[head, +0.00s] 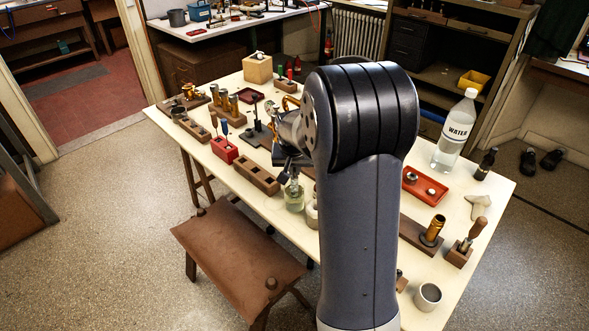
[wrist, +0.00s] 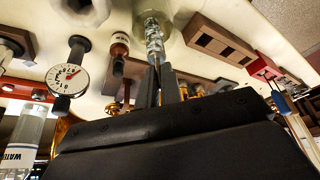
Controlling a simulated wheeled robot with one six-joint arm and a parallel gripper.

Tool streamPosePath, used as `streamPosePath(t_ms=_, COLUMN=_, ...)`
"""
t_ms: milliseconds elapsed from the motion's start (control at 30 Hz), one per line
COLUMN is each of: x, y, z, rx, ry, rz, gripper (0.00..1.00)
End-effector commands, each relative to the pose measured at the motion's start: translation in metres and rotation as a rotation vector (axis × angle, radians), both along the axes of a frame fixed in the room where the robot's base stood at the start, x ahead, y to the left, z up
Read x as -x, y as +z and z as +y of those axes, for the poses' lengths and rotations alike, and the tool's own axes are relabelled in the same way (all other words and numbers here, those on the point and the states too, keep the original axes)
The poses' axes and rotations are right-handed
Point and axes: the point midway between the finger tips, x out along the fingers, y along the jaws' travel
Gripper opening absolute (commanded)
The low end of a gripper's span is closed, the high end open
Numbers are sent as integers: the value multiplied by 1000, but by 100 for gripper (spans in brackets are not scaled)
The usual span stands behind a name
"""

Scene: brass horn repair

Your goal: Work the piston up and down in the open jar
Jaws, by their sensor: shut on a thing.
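The open glass jar (head: 293,199) stands on the pale bench top near its front edge in the head view, with yellowish liquid in it. My gripper (head: 290,165) is just above the jar, partly hidden by my arm. In the wrist view my gripper (wrist: 157,80) is shut on the piston (wrist: 154,40), a slim, silvery, mottled cylinder. The piston reaches from the fingertips toward the jar (wrist: 172,20), which shows around its far end. How deep the piston sits in the liquid I cannot tell.
Beside the jar are a wooden slotted block (head: 257,179) and a red block (head: 224,149) holding tools. A dial gauge (wrist: 68,78) and small bottle (wrist: 120,45) are near the fingers in the wrist view. A water bottle (head: 454,135) stands at right.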

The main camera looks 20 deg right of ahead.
Motion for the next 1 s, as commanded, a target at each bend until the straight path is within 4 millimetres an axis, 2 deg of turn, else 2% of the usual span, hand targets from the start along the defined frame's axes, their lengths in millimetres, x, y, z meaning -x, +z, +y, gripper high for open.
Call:
streamPosePath(t_ms=267, x=0, y=3, z=0, rx=0, ry=0, rz=-1, gripper=0)
streamPosePath(t_ms=1000, x=0, y=55, z=0, rx=1, ry=1, rz=-1, gripper=0)
